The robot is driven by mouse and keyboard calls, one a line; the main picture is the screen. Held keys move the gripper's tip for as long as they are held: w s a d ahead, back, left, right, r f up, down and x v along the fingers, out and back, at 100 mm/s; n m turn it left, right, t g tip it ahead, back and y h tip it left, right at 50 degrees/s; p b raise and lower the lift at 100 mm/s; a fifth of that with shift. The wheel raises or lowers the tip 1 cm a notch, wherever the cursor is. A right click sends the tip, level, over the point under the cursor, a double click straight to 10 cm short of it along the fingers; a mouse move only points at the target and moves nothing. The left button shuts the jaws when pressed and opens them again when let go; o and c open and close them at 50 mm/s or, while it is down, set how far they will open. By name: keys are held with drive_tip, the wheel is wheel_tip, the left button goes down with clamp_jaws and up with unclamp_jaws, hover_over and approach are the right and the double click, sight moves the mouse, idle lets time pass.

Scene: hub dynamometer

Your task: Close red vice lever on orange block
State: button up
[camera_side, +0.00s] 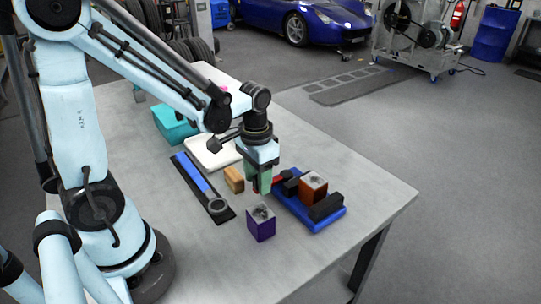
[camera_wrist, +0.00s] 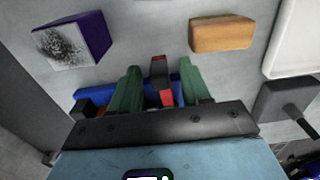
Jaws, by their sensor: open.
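The vice has a blue base (camera_side: 325,222) and black jaws, and stands on the table right of my gripper. An orange block (camera_side: 313,189) with a grey patterned top sits between the jaws. The red lever (camera_side: 278,181) is at the vice's left end, partly hidden by my gripper in the side view. My gripper (camera_side: 262,186) points down with green fingers. The blue base (camera_wrist: 152,99) is partly hidden behind the fingers.
A purple block (camera_side: 261,222) stands in front of the vice. A wooden block (camera_side: 234,179) lies just left of my gripper. A black-and-blue strip (camera_side: 202,186), a white tray (camera_side: 211,151) and a teal box (camera_side: 174,124) are further left. The table's right end is clear.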

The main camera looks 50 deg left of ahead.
clamp_jaws()
idle(0.3)
drive_tip(key=shift+a+m, duration=0.6)
drive_tip(key=shift+m, duration=0.2)
unclamp_jaws()
drive_tip(key=shift+r, duration=0.1)
